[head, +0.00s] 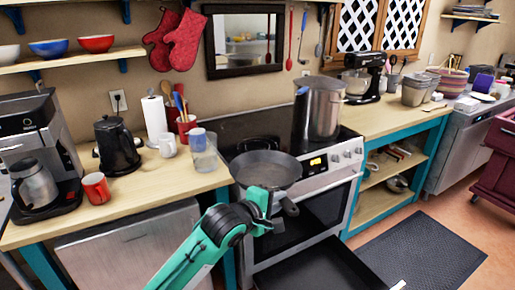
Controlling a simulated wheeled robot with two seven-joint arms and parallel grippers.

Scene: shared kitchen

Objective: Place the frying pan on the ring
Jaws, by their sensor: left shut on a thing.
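The dark frying pan (266,167) shows at the front left of the black stove top (240,132), overlapping its front edge in the head view. Its handle (290,207) points toward me. My left gripper (264,203), on the green arm, is shut on the frying pan at its near side, by the handle. The jaws are small and partly hidden. I cannot tell whether the pan's base touches the stove. A ring (259,143) shows faintly just behind the pan. Any ring under the pan is hidden. My right gripper is not in view.
A large steel pot (325,110) stands at the stove's back right. A glass (204,155) and white mug (168,147) stand on the left counter near the pan. A dark open drawer or tray (325,265) lies low before the stove. The stove's back left is clear.

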